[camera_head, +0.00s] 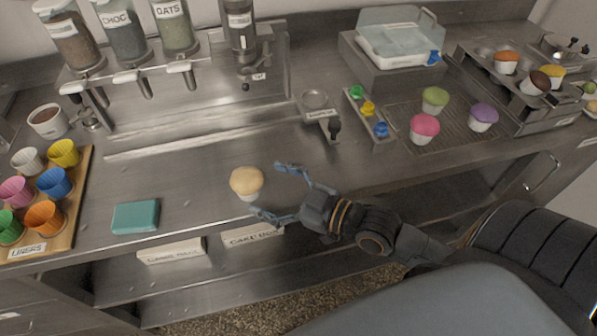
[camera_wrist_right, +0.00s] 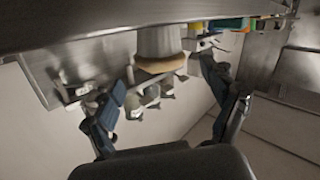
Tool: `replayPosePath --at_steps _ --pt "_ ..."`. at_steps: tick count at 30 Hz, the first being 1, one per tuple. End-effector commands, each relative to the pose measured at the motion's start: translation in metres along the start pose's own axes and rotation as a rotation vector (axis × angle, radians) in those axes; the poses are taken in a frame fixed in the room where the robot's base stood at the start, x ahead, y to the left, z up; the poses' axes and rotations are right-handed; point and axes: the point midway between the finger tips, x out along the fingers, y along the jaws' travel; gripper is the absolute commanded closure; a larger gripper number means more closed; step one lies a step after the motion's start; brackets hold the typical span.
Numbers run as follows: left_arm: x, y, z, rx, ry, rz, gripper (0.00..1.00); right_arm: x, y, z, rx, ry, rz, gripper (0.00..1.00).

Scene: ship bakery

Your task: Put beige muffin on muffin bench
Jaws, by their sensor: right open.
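The beige muffin (camera_head: 246,182) in a white liner stands upright on the steel counter, near its front edge. My right gripper (camera_head: 266,189) is open just to the right of it, one finger on the far side and one on the near side. In the right wrist view the picture is upside down, and the muffin (camera_wrist_right: 160,58) lies ahead between the spread fingers (camera_wrist_right: 163,84). I see no firm contact. A wire rack (camera_head: 455,138) on the right of the counter holds a green, a pink and a purple muffin. My left gripper is out of view.
A teal folded cloth (camera_head: 135,217) lies left of the muffin. A board of coloured liners (camera_head: 76,190) is at far left, dispensers (camera_head: 124,42) behind. A strip of coloured knobs (camera_head: 370,120) borders the rack. Counter between muffin and rack is mostly clear.

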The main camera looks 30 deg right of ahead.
Motion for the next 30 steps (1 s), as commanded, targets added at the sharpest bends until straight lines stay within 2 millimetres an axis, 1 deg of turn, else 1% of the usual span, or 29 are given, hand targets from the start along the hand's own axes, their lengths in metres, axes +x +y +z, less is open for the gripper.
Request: replayPosePath --at_steps 1,6,9,13,19,30 --pt "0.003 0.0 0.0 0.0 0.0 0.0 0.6 -0.011 -0.002 0.004 -0.001 -0.007 -0.003 0.15" --pt "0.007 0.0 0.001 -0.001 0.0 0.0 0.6 -0.04 -0.001 0.003 -0.001 -0.007 -0.003 0.15" --pt "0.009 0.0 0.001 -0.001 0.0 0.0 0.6 -0.054 -0.002 0.002 0.0 -0.004 -0.006 0.15" --pt "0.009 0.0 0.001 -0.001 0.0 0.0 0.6 -0.068 -0.001 0.002 0.0 -0.004 -0.001 0.15" --pt "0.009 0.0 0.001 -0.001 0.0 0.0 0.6 -0.079 0.0 0.0 0.0 -0.001 -0.001 0.15" --pt "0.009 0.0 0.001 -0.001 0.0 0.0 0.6 -0.081 0.0 0.0 0.001 0.001 -0.001 0.15"
